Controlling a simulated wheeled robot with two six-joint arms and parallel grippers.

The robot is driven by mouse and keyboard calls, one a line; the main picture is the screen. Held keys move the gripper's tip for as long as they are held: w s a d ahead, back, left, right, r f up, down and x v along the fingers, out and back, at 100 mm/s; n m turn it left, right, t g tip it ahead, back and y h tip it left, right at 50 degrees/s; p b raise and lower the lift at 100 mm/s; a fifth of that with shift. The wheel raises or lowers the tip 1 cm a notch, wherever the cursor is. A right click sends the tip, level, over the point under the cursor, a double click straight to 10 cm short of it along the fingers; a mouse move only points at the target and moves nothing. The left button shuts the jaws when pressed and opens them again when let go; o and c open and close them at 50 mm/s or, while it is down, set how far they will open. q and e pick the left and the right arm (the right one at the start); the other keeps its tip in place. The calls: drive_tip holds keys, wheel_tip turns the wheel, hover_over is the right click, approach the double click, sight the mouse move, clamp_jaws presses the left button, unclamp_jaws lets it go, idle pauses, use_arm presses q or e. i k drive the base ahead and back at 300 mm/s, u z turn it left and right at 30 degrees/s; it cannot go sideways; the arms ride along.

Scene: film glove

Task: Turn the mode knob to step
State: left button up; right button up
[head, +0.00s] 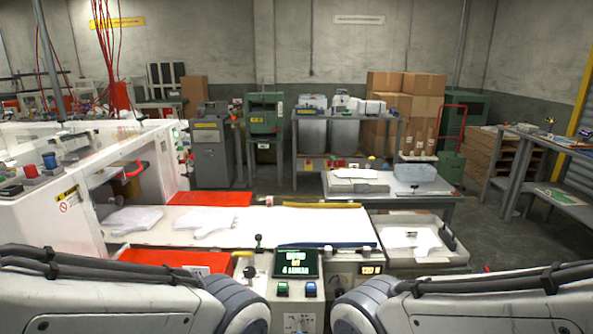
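The control panel (258,291) stands low in the middle of the head view, between my two arms. It has a dark screen (296,263) with green and yellow text, a green button (282,289) and a blue button (310,289). A white dial plate (299,323) shows at the bottom edge, partly cut off. A small dark round control (338,290) sits right of the blue button. I cannot tell which of these is the mode knob, nor read its setting. My arms cross the lower left and lower right corners; neither gripper is in view.
A white machine bed with glove shapes (133,219) lies behind the panel. A lever with a black ball (258,240) rises at the panel's back edge. A small amber display (370,268) is to the right. A grey tray (421,262) holds a white glove.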

sight(250, 272)
drive_tip(key=u, duration=0.3)
drive_tip(key=k, duration=0.4)
drive_tip(key=u, duration=0.55)
drive_tip(key=i, duration=1.45)
drive_tip(key=z, duration=0.3)
